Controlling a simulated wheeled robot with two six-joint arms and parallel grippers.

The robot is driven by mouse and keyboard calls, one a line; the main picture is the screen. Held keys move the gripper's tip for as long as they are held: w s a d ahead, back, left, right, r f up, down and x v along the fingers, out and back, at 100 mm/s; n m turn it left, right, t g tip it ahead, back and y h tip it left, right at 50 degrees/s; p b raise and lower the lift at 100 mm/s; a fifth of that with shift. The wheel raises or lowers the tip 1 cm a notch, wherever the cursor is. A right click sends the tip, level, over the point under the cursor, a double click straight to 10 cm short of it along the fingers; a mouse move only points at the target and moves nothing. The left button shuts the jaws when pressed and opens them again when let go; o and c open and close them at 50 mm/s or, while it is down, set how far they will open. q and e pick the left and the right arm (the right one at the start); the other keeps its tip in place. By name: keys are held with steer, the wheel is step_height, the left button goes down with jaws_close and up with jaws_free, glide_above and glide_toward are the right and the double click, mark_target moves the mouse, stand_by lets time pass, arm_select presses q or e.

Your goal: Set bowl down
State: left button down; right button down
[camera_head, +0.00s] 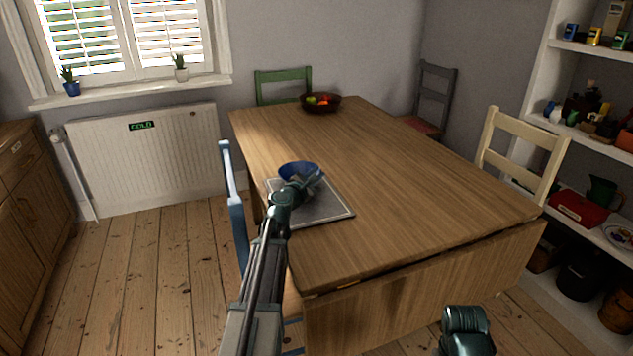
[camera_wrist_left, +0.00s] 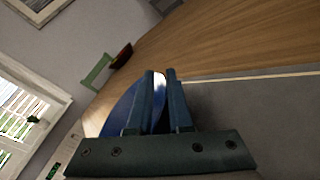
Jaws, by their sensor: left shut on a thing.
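A blue bowl (camera_head: 300,170) is at the left side of the wooden table, over the far part of a grey mat (camera_head: 322,209). My left gripper (camera_head: 308,183) is at the bowl's near side, shut on its wall. In the left wrist view the bowl (camera_wrist_left: 122,112) shows beside and between the two fingers (camera_wrist_left: 160,92), with its outside blue and a pale patch inside. The gripper hides part of the bowl, and I cannot tell whether its base touches the mat. My right gripper's fingers are not in view.
The table (camera_head: 400,190) is mostly bare around the mat. A dark fruit bowl (camera_head: 321,107) stands at its far end. A blue chair (camera_head: 236,205) is close to my left arm; cream (camera_head: 520,145), green (camera_head: 283,77) and grey (camera_head: 436,90) chairs surround the table.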

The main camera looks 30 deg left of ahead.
arm_select(q)
steer(key=c, duration=1.2)
jaws_free()
steer(key=shift+c, duration=0.2)
steer(key=o, duration=0.4)
steer(key=s, duration=0.7)
steer(key=shift+s+d+r+p, duration=0.15)
steer(key=shift+s+r+p, duration=0.2)
steer(key=shift+p, duration=0.05)
steer(key=shift+w+r, duration=0.1)
